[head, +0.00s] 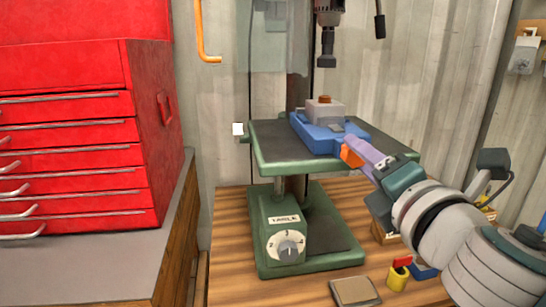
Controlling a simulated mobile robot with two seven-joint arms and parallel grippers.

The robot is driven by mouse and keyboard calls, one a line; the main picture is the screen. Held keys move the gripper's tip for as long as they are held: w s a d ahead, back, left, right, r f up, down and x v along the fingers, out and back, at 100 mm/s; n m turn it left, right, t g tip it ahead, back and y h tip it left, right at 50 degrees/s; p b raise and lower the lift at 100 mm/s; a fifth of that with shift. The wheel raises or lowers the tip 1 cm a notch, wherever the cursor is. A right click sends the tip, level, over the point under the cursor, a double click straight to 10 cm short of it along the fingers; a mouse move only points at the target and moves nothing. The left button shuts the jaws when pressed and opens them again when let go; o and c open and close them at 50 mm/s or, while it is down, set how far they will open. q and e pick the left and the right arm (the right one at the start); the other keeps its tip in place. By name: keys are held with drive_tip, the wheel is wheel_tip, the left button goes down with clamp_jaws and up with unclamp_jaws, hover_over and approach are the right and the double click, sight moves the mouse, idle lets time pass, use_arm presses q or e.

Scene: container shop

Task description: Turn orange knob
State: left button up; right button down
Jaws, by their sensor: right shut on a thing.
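The orange knob (351,157) is at the right end of a blue vise (318,134) on the drill press table. My right gripper (360,149), with purple fingers, reaches in from the right and is shut on the knob. The fingers hide part of the knob, so its turn angle cannot be read. A grey block with a brown top (325,109) sits on the vise. My left gripper is out of view.
The green drill press table (262,146) stands over a base with a dial (287,246) on a wooden bench (228,225). The drill chuck (327,45) hangs above the vise. A red tool cabinet (150,130) is at left. Small items lie on the bench below my arm.

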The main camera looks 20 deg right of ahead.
drive_tip(key=m+p, duration=0.2)
drive_tip(key=m, duration=1.8)
drive_tip(key=shift+a+f+m, duration=0.1)
drive_tip(key=shift+m, duration=0.2)
drive_tip(key=shift+m+p, duration=0.3)
drive_tip(key=shift+m, duration=0.1)
drive_tip(key=shift+c, duration=1.8)
unclamp_jaws()
drive_tip(key=shift+f, duration=0.1)
